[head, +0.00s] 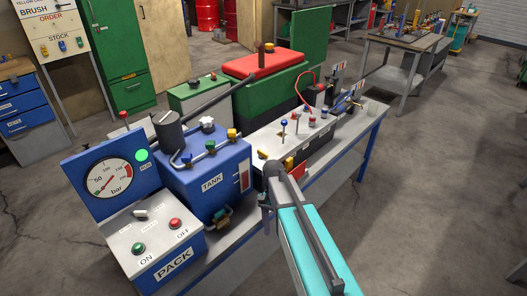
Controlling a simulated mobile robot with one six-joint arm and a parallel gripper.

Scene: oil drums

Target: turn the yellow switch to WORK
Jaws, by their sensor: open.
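A small yellow knob (263,154) stands at the near left end of the light grey control panel (318,139) on the bench. It looks like the yellow switch, but its WORK mark and its setting are too small to read. Another yellow knob (232,134) sits on the pipe above the blue TANK box (210,185). My arm reaches in from the lower right. Its dark end, my gripper (270,171), appears just below the near yellow knob in the picture, open and with nothing seen in it. I cannot tell whether it touches the panel; the fingers are hard to make out.
The blue PACK box (157,242) with ON and OFF buttons and the pressure gauge (109,179) stand at the left of the bench. A green box with a red top (265,65) stands behind the panel. Open floor (440,200) lies at the right.

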